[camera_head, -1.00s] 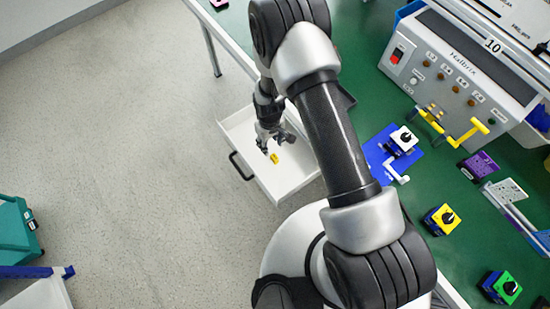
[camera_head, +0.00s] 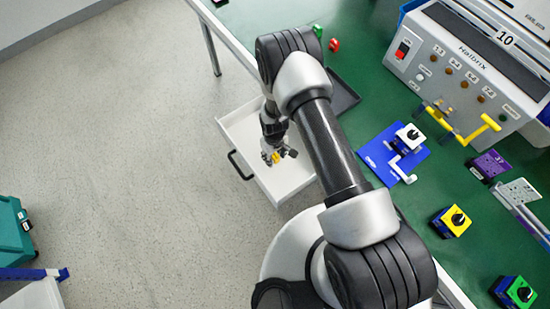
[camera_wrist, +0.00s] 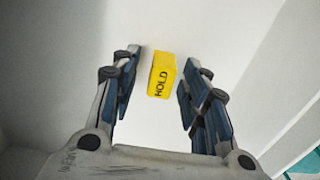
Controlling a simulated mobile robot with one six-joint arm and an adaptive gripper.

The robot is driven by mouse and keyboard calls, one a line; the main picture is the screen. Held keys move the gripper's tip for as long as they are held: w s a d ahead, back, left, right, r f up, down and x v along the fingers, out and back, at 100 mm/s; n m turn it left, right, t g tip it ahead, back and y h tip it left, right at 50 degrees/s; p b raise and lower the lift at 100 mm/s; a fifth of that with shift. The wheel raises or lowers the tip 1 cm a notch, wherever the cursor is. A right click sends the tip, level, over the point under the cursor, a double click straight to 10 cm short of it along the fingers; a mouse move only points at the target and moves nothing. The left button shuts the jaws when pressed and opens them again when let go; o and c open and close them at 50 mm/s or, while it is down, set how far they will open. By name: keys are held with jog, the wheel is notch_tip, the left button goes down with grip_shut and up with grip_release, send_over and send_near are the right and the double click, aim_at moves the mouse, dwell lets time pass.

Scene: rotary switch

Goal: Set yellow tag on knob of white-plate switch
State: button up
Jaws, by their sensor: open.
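The yellow tag (camera_wrist: 161,75), marked HOLD, lies in the open white drawer (camera_head: 236,121). In the wrist view it sits between the tips of my open gripper (camera_wrist: 160,85), with a gap on each side. In the head view my gripper (camera_head: 279,156) is down in the drawer, and the tag (camera_head: 276,158) shows only partly beside the fingers. The white-plate switch (camera_head: 410,134) with a black knob stands on a blue mat (camera_head: 378,153) on the green table.
A yellow-plate switch (camera_head: 452,221) and a green-plate switch (camera_head: 515,291) stand further right. A grey panel box (camera_head: 460,70) with a yellow handle is at the back. The drawer walls surround my gripper.

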jog(key=shift+r, duration=0.1)
jog(key=shift+c, duration=0.2)
jog(key=c, duration=0.8)
jog(key=shift+c, duration=0.2)
